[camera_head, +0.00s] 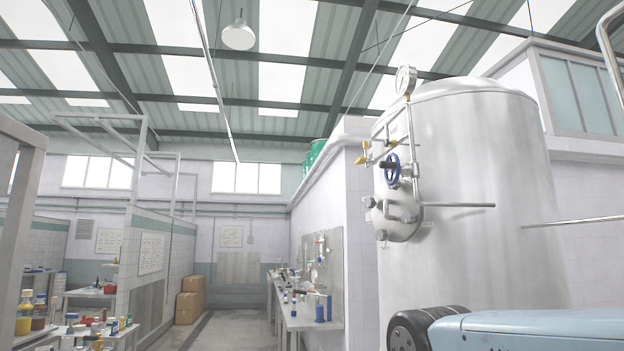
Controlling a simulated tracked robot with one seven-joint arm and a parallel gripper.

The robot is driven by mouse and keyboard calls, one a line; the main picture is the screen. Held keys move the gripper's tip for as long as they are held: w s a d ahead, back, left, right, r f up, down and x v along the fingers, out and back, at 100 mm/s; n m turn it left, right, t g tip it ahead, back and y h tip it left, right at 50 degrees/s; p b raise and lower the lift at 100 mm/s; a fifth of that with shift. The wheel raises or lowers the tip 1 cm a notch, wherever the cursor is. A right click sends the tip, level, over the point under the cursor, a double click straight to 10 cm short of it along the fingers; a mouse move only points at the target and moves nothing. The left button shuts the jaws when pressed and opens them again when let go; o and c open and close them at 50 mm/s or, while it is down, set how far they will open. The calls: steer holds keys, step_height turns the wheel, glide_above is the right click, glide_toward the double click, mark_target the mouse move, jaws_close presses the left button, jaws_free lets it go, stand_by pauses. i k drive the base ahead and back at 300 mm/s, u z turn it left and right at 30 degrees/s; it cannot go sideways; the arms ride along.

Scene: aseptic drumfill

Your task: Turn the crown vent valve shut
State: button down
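A tall steel tank (480,190) with a domed top stands at the right. On its left side is a small pipe assembly with a blue handwheel (392,170), set just above a round flanged cover (398,217). Small yellow-handled fittings (361,159) sit to the left of the wheel. A round dial gauge (405,80) tops the upright pipe. No label names the crown vent valve, and I cannot tell how far any valve is turned. My gripper is not in view.
A light-blue body with a black roller-like end (408,330) fills the bottom right. Steel bars (460,205) jut beside the tank. A bench (305,320) with lab items runs along the wall. Cardboard boxes (190,300) stand at the back. The middle aisle floor (228,332) is clear.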

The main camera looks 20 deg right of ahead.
mark_target(361, 160)
steer(key=u, duration=0.05)
steer(key=i, duration=1.1)
steer(key=z, duration=0.45)
steer(key=i, duration=1.15)
steer(key=z, duration=0.4)
